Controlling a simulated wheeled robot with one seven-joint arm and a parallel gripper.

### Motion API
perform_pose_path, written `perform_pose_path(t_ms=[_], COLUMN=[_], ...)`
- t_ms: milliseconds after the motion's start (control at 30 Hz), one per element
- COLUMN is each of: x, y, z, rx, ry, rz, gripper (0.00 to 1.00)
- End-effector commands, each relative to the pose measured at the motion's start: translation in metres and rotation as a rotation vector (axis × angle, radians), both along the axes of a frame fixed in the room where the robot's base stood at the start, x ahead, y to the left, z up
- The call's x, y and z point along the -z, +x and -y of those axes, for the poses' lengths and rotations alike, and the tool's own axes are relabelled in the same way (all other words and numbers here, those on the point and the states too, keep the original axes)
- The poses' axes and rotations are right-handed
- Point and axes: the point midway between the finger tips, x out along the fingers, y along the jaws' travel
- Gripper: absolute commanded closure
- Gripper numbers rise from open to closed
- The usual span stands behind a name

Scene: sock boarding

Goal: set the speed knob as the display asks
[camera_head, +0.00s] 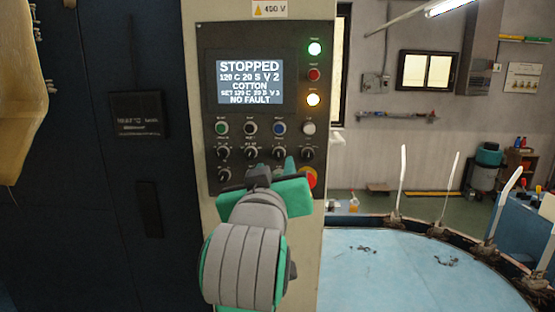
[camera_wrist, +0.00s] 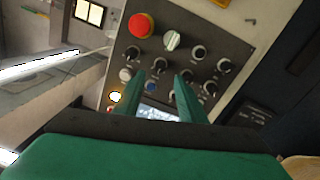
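The control panel (camera_head: 212,110) carries a lit display (camera_head: 249,82). It reads STOPPED, 120 C 20 S V 2, COTTON, a smaller line that looks like SET 120 C 20 S V 3, and NO FAULT. Dark knobs with white marks, such as this knob (camera_head: 222,153), sit below the buttons; their labels are too small to read, so I cannot tell which is the speed knob. My gripper (camera_head: 284,178) is in front of the lower panel and hides part of the bottom row. In the wrist view my gripper (camera_wrist: 172,73) has its fingers apart, pointing at the middle knobs, with nothing clearly held.
A red emergency stop (camera_wrist: 141,25) sits at the panel's corner, close to my gripper in the head view. A pale selector (camera_wrist: 172,40) is beside it. Green, red and amber lamps line the display's right. A round light-blue table (camera_head: 400,280) with upright white forms stands right.

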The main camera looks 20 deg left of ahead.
Motion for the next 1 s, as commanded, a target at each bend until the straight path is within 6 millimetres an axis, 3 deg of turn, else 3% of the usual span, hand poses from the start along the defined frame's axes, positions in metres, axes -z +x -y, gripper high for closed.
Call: perform_pose_path(t_ms=[333, 500, 800, 967, 1000], x=[0.0, 0.0, 0.0, 0.0, 0.0], y=[0.053, 0.063, 0.065, 0.065, 0.065], z=[-0.013, -0.016, -0.016, -0.016, -0.016], rx=[-0.002, -0.002, -0.001, -0.001, -0.001], ry=[0.0, 0.0, 0.0, 0.0, 0.0], rz=[-0.001, -0.001, 0.001, 0.001, 0.001], gripper=[0.63, 0.63, 0.63, 0.99, 1.0])
